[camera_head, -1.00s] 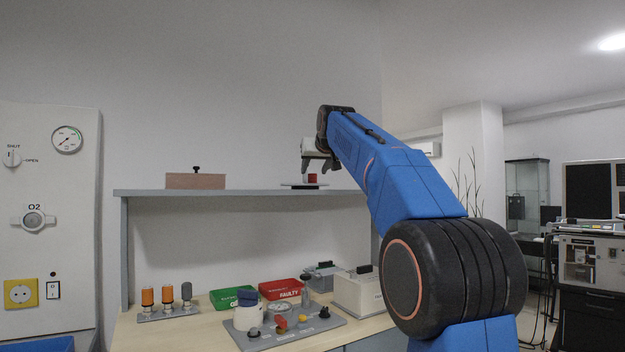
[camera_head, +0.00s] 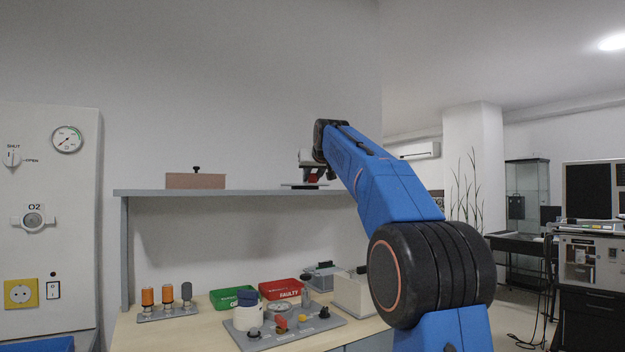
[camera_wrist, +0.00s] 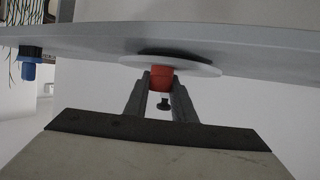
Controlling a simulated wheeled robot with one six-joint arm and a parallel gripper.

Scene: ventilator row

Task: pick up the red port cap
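The red port cap (camera_head: 311,178) is small and sits on a pale round disc (camera_head: 304,186) on the grey shelf. In the wrist view the cap (camera_wrist: 161,78) shows between my two fingertips, in front of the white disc (camera_wrist: 205,69), and that picture looks turned over. My gripper (camera_head: 319,174) is at the cap's height, partly hiding it in the head view. The fingers (camera_wrist: 162,82) lie on either side of the cap, very close to it. I cannot tell whether they press on it. No lift off the disc is visible.
The shelf (camera_head: 250,192) holds a brown block with a black knob (camera_head: 196,181) at left. On the bench below stand orange and grey cylinders (camera_head: 167,296), a green bin (camera_head: 226,298), a red bin (camera_head: 281,289) and a grey board (camera_head: 327,322). The shelf between block and disc is clear.

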